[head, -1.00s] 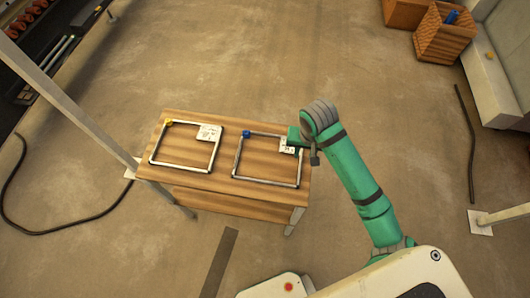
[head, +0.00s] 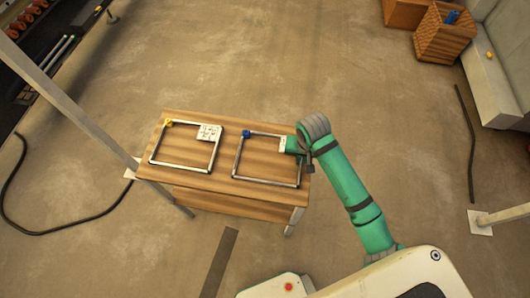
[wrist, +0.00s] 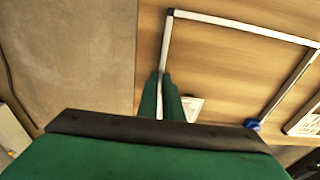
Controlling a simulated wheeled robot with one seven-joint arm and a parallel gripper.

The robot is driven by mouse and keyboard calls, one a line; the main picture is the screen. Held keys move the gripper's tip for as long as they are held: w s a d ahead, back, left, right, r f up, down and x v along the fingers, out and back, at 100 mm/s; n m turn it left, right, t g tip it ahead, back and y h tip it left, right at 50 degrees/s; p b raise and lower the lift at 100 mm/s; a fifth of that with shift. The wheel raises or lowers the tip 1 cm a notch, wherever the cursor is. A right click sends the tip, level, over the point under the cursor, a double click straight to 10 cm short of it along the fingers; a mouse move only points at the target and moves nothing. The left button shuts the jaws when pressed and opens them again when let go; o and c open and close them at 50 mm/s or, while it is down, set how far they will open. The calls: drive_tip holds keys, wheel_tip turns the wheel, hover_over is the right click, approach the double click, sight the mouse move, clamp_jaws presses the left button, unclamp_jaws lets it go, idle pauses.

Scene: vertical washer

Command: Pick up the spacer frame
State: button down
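Two rectangular metal frames lie flat on a wooden table (head: 225,187). The left spacer frame (head: 181,166) has a yellow corner piece (head: 169,123) and a white label. The right spacer frame (head: 266,181) has a blue corner piece (head: 246,134) and a white label (head: 283,144), partly covered by my gripper. My gripper (head: 287,146) is at the right side bar of the right frame. In the wrist view the fingers of my gripper (wrist: 161,75) lie on either side of this bar (wrist: 166,45), close to it. Whether they press on it is unclear.
A pale post (head: 75,105) stands left of the table. Dark cables (head: 50,233) lie on the floor. Wooden crates (head: 446,38) stand at the far right. The floor around the table is mostly open.

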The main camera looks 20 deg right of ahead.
drive_tip(key=shift+r, duration=0.1)
idle(0.3)
drive_tip(key=shift+r, duration=0.55)
drive_tip(key=shift+a+r, duration=0.2)
drive_tip(key=shift+r, duration=1)
drive_tip(key=s+a+r, duration=0.5)
drive_tip(key=a+r, duration=0.4)
drive_tip(key=a, duration=0.3)
drive_tip(key=shift+s+a+r, duration=0.15)
drive_tip(key=shift+a+r, duration=0.05)
drive_tip(key=shift+a, duration=0.15)
